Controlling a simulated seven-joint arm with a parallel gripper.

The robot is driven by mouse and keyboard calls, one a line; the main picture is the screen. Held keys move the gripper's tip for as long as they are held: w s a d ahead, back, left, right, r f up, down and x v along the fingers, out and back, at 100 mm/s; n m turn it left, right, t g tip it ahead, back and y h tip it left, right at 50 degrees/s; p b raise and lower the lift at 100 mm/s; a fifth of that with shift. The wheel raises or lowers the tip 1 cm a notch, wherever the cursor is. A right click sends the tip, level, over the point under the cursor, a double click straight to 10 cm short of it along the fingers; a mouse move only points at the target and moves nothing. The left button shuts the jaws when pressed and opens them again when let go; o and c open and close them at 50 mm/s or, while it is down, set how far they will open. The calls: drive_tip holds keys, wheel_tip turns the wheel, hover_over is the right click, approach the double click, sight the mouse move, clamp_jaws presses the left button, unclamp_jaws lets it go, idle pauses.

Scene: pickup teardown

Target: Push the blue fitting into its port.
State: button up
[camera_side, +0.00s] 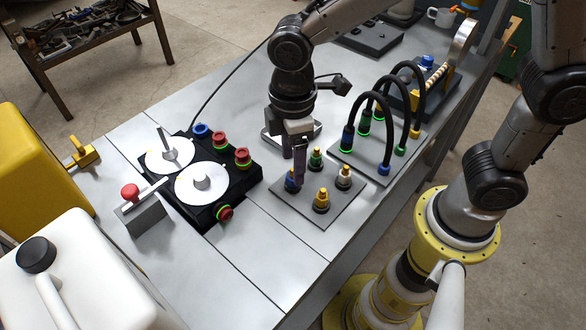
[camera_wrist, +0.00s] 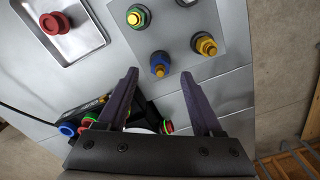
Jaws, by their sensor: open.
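The blue fitting (camera_side: 291,184) stands on a grey plate (camera_side: 335,210), partly hidden by my fingers in the side view. In the wrist view the blue fitting (camera_wrist: 159,71) shows a blue collar around an orange-yellow top. My gripper (camera_side: 299,177) points down close over it. In the wrist view my gripper (camera_wrist: 160,76) is open, with one finger to each side of the fitting and clear gaps between. I cannot tell how deep the fitting sits in its port, which is hidden beneath it.
A green fitting (camera_side: 315,158), a yellow-topped fitting (camera_side: 321,201) and a pale-topped fitting (camera_side: 344,178) stand close by on the plate. A plate with arched black hoses (camera_side: 375,120) lies to the right. A black box with dials (camera_side: 205,182) lies left. A tray holds a red knob (camera_wrist: 54,23).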

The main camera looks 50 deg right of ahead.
drive_tip(key=shift+f, duration=1.85)
clamp_jaws()
